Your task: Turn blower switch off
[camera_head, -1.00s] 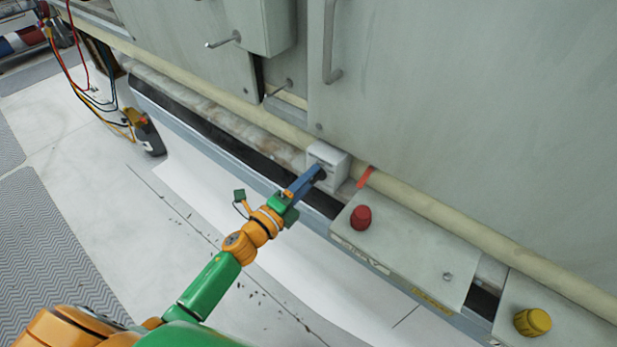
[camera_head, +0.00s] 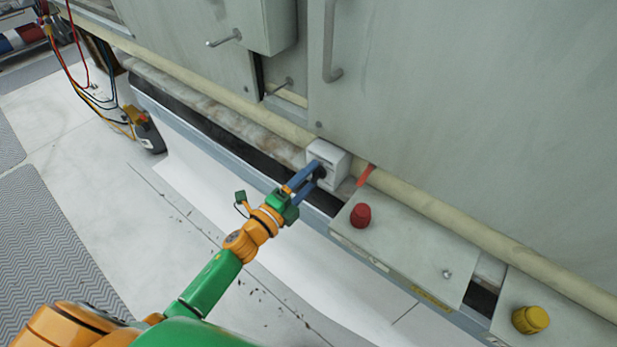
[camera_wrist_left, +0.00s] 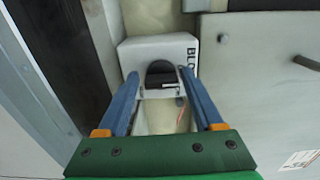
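The blower switch is a white box (camera_head: 338,160) on the machine's lower ledge, with a dark rotary knob (camera_head: 321,172) on its face. In the left wrist view the box (camera_wrist_left: 130,52) carries partly hidden black lettering starting "BLO", and the black knob (camera_wrist_left: 160,74) shows a pale mark. My left gripper (camera_head: 317,169) has two blue fingers spread apart at the knob. In the wrist view the fingertips stand on either side of the knob, with small gaps apparent. The knob's underside is hard to see. My right gripper is not in view.
A red button (camera_head: 360,216) and a yellow knob (camera_head: 531,320) sit on grey boxes right of the switch. A red tag (camera_head: 366,174) hangs beside it. A beige pipe (camera_head: 430,212) runs along the panel above. Open floor (camera_head: 200,210) lies in front.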

